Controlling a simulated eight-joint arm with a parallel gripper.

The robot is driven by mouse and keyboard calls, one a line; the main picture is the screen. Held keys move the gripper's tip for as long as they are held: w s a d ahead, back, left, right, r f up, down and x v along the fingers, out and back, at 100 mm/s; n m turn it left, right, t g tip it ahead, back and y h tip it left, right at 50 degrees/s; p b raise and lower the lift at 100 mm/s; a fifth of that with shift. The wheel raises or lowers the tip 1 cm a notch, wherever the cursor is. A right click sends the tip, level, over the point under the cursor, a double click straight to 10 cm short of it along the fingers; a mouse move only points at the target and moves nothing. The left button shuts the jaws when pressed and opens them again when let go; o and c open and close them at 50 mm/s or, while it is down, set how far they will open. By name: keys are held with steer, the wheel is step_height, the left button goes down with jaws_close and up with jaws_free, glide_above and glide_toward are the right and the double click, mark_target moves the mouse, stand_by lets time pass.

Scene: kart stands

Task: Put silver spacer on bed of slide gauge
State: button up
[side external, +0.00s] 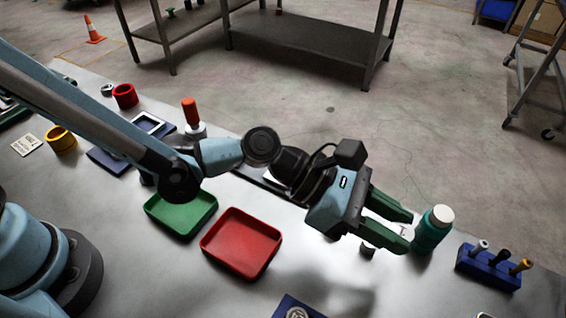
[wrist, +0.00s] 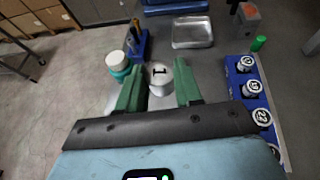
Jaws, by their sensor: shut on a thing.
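My gripper (side external: 408,230) is over the right part of the table, its green fingers closed on the sides of a silver round piece, which I take as the silver spacer. In the wrist view the spacer (wrist: 159,79) sits between the fingertips (wrist: 158,92), with a dark mark on its top face. In the side view the near finger and the gripper body hide most of it. I cannot surely pick out the slide gauge. A dark, long flat thing (side external: 256,178) lies partly hidden behind my arm.
A green bottle with a white cap (side external: 432,229) stands close beside the fingertips. A blue holder with several pegs (side external: 489,268) is right of it. A red tray (side external: 241,243) and green tray (side external: 182,212) lie left. A blue rack of numbered pieces (wrist: 253,103) is at right in the wrist view.

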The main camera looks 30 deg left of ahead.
glide_above(373, 214)
step_height(373, 214, down, 6)
steer(key=shift+f, duration=2.05)
steer(key=shift+f, duration=0.15)
steer(key=o, duration=1)
